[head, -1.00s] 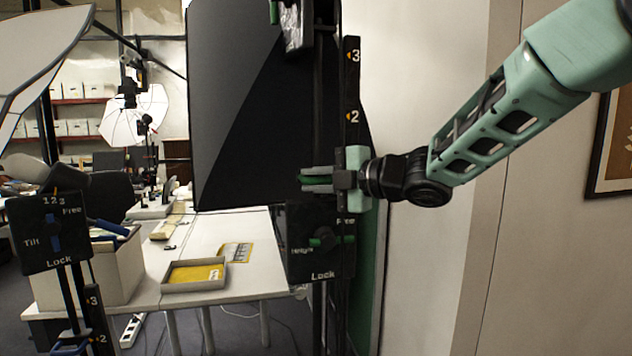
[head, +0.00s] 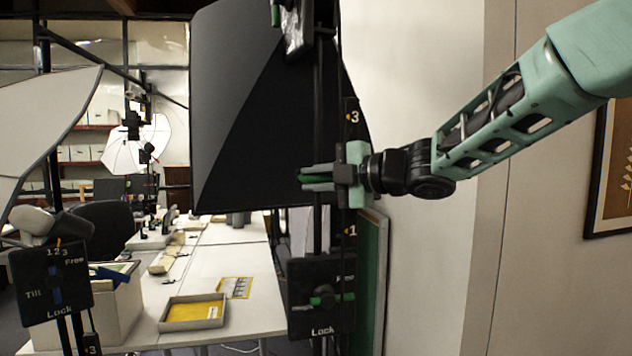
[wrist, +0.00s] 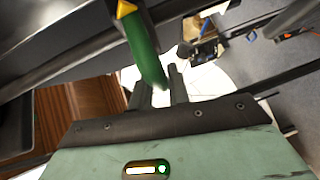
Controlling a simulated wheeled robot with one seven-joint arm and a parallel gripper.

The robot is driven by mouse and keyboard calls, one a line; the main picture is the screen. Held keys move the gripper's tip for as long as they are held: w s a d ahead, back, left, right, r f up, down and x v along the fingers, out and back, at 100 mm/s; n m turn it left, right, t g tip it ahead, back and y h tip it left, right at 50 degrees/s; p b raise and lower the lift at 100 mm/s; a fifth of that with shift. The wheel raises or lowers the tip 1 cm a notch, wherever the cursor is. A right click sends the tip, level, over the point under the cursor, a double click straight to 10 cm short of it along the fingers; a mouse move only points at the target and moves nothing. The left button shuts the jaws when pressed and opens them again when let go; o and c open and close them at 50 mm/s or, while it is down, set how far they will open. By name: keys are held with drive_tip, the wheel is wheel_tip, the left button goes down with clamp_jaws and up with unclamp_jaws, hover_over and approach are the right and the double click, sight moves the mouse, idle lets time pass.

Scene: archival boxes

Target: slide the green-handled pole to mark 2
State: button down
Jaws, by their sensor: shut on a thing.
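The green-handled pole (head: 318,110) stands upright beside a black scale. Its green handle (head: 314,179) is between the jaws of my gripper (head: 318,182), which is shut on it. In the wrist view the green handle (wrist: 142,48) runs to the fingers of my gripper (wrist: 160,88). On the scale, mark 3 (head: 352,117) shows above my gripper and mark 1 (head: 350,231) below it. Mark 2 is hidden behind the gripper, which sits about midway between them. The black softbox (head: 270,110) is on this stand. Below is a control box (head: 318,310) with a green lever, marked Free and Lock.
At left stands another control box (head: 50,282) with a blue lever, marked Tilt, Free and Lock. A white table (head: 245,260) holds a tray (head: 193,313). A green board (head: 372,280) leans by the wall at right, close to the stand.

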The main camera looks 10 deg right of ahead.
drive_tip(key=c, duration=1.4)
unclamp_jaws()
drive_tip(key=shift+f, duration=0.15)
drive_tip(key=shift+c, duration=0.2)
drive_tip(key=shift+d, duration=0.1)
drive_tip(key=b+v, duration=0.5)
drive_tip(key=v, duration=1.2)
drive_tip(key=shift+b, duration=0.35)
drive_tip(key=shift+s+d, duration=0.1)
drive_tip(key=shift+d, duration=0.05)
